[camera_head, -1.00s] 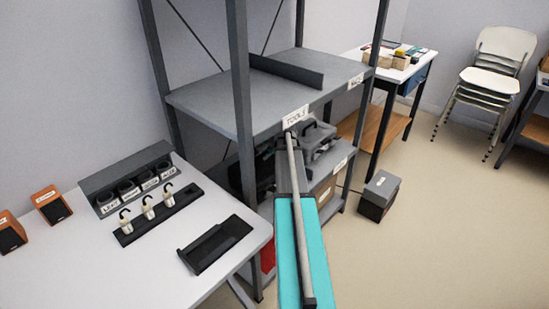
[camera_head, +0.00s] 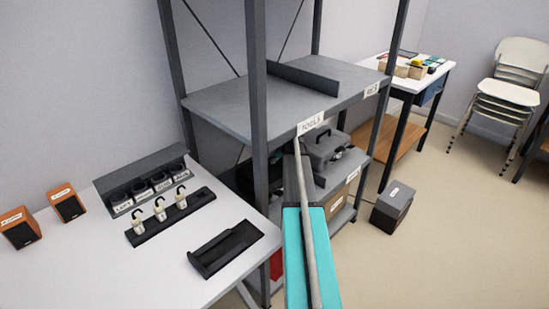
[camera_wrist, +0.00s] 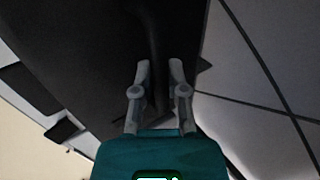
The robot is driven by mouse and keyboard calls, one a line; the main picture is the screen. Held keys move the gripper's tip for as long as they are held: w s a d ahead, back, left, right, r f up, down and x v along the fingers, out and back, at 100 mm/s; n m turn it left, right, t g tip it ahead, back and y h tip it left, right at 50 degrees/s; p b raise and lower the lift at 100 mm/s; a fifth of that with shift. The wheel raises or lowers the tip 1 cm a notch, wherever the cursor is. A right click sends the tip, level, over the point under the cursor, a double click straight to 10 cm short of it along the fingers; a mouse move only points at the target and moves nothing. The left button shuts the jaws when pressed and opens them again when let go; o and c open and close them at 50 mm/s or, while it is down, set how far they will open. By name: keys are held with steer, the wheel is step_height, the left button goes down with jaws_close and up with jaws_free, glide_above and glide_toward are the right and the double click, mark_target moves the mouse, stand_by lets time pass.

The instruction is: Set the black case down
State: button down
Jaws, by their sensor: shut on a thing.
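The black case (camera_wrist: 95,40) fills much of the upper wrist view, close to the camera. My gripper (camera_wrist: 160,72) is shut on its raised, handle-like part. The wrist view does not show the case's underside or whether it touches anything. In the head view my teal arm reaches toward the shelf unit, and my gripper is hidden. A dark shape shows behind the shelf post there; I cannot tell whether it is the held case.
The shelf unit's "TOOLS" shelf (camera_head: 225,100) has bare room. A grey toolbox (camera_head: 328,150) sits on the lower shelf. A white table (camera_head: 110,270) at left bears a black tray (camera_head: 225,248), small hooked items and orange speakers (camera_head: 68,205). A grey box (camera_head: 392,208) stands on the floor.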

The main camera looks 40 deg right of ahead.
steer(key=shift+f+b, duration=1.2)
steer(key=shift+f, duration=0.2)
steer(key=c, duration=0.7)
jaws_free()
steer(key=shift+s+r, duration=0.1)
steer(key=shift+r, duration=0.1)
steer(key=p+v, duration=0.3)
steer(key=shift+r, duration=0.1)
steer(key=shift+p+v, duration=0.7)
steer(key=shift+v, duration=0.1)
steer(key=s, duration=1.2)
steer(key=shift+d, duration=0.35)
